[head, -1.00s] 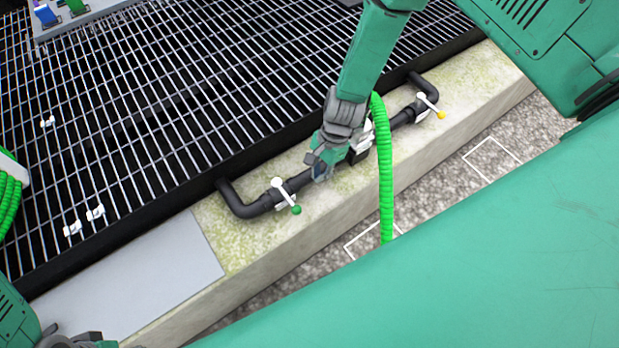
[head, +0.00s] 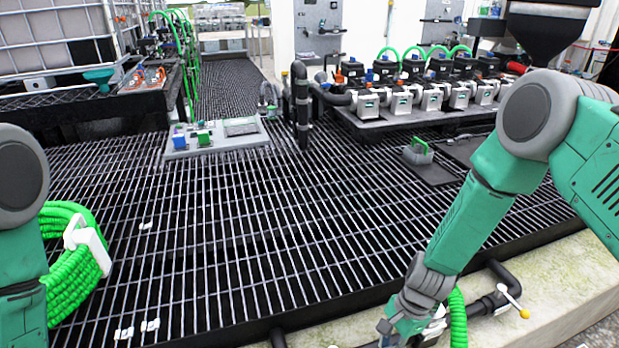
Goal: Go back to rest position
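My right arm comes in from the right and reaches down to the near ledge. Its gripper (head: 392,326) is at the bottom edge, over the black pipe (head: 480,306), and its fingers are too small and covered to read. A green coiled hose (head: 458,318) hangs right beside this gripper, next to a white piece (head: 437,326). I cannot tell whether the gripper holds it. My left arm stands at the left edge, and its gripper is below the picture. A coil of green hose (head: 70,270) with a white bracket (head: 88,246) is beside that arm.
A dark metal grating (head: 230,220) spreads ahead, mostly clear. A grey board with coloured blocks (head: 215,138) lies on it. A row of pumps (head: 430,97) stands at the back right, a caged tank (head: 55,35) at the back left. A yellow-tipped valve handle (head: 514,300) is on the pipe.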

